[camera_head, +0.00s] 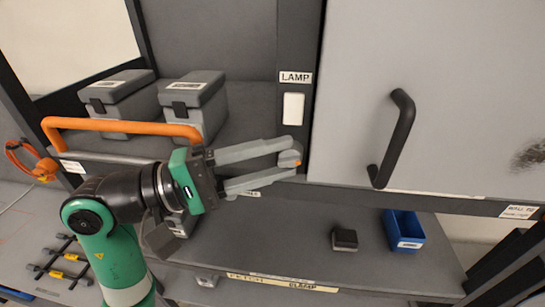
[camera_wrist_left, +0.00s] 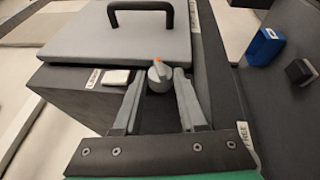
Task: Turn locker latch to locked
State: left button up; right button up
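The locker latch is a grey round knob (camera_head: 290,158) with an orange mark, on the dark frame below the LAMP label and left of the grey door (camera_head: 430,90). It also shows in the left wrist view (camera_wrist_left: 159,78), its orange mark at the top, toward the door. My left gripper (camera_head: 292,160) reaches in from the left. Its two grey fingers are apart, one on each side of the knob. In the left wrist view a small gap seems to remain between the fingers and the knob. My right gripper is not in view.
A white switch plate (camera_head: 293,108) sits just above the knob. The door has a black handle (camera_head: 392,138). An orange bar (camera_head: 120,127) runs behind my left wrist. Grey cases (camera_head: 195,100) stand on the shelf. A blue bin (camera_head: 403,231) and dark block (camera_head: 344,239) sit below.

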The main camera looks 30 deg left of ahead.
pick_arm(q)
grip_shut()
jog(key=shift+r+m+g+y+p, duration=0.55)
jog(key=shift+g+p, duration=0.25)
jog(key=shift+p, duration=0.25)
jog(key=shift+y, duration=0.55)
jog(key=shift+f+m+g+y+p, duration=0.15)
jog(key=shift+m+g+y+p, duration=0.15)
jog(key=shift+g, duration=0.1)
jog(key=o, duration=0.8)
grip_release()
jog(key=b+v, duration=0.3)
jog(key=v, duration=0.8)
jog(key=shift+s+a, duration=0.25)
